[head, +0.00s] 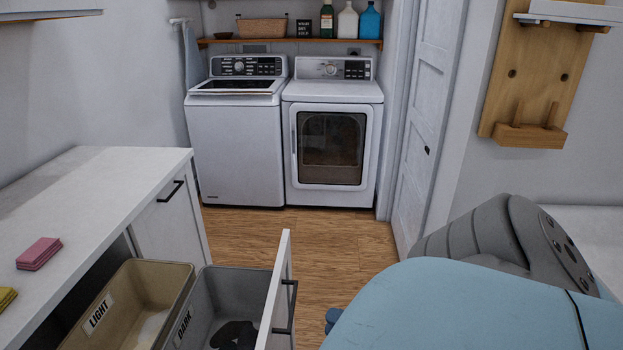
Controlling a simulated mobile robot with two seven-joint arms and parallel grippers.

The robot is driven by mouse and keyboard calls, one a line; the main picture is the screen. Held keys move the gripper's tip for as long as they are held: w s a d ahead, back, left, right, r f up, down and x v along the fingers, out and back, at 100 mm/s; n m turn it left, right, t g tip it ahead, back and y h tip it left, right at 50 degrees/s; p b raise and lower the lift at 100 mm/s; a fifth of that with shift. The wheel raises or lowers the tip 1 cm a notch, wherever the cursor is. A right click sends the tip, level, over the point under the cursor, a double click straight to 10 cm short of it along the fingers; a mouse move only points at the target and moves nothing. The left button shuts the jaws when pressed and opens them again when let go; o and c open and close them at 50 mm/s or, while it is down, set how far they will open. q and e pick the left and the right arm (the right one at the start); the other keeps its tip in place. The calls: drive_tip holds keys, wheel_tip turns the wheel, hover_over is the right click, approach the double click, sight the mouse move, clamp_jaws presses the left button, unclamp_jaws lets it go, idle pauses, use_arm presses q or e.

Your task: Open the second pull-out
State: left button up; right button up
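A pull-out (282,290) in the white cabinet at lower left stands open, its front panel with a black handle (290,306) seen nearly edge-on. It holds a tan bin marked LIGHT (150,275) and a grey bin marked DARK (228,283); dark cloth lies in the grey one. A second white front (170,225), farther back, has a black bar handle (171,191) and looks closed. My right arm fills the lower right; its fingers do not show clearly. My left gripper is not visible.
A washer (236,140) and dryer (331,145) stand at the back, doors closed, under a shelf (290,41) of bottles. Pink (39,253) and yellow sponges lie on the white countertop (75,195). Wooden floor (320,240) is clear between cabinet and machines. A white door (425,130) is right.

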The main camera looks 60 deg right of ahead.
drive_tip(key=shift+s, duration=1.65)
